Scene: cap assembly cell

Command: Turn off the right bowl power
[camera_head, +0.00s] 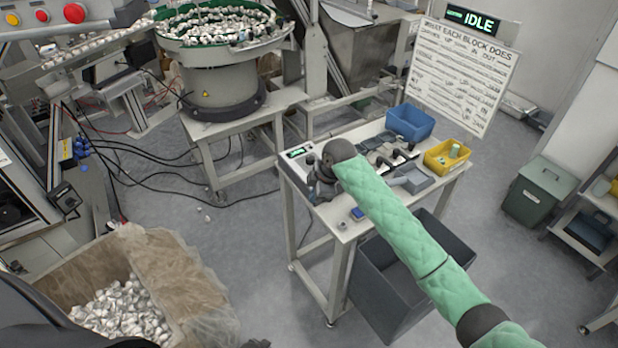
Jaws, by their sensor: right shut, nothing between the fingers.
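A bowl feeder (220,88) with a green rim, heaped with small pale parts, stands on a bench at the upper middle. It is the only bowl in view. A pale control box (293,166) with a small lit green display (298,152) sits at the left end of a small white table. My right arm, in a green quilted sleeve, reaches in from the lower right. My right gripper (318,191) is shut and empty at the box's right side, close to it; whether it touches cannot be told. The wrist hides part of the box, and no switch can be made out. My left gripper does not show.
The white table (347,236) also holds a blue bin (410,121), a yellow bin (447,154) and small tools. A dark grey bin (385,300) stands below it. A lined carton of parts (185,285) is at lower left. Cables cross the floor. A sign reads IDLE (478,22).

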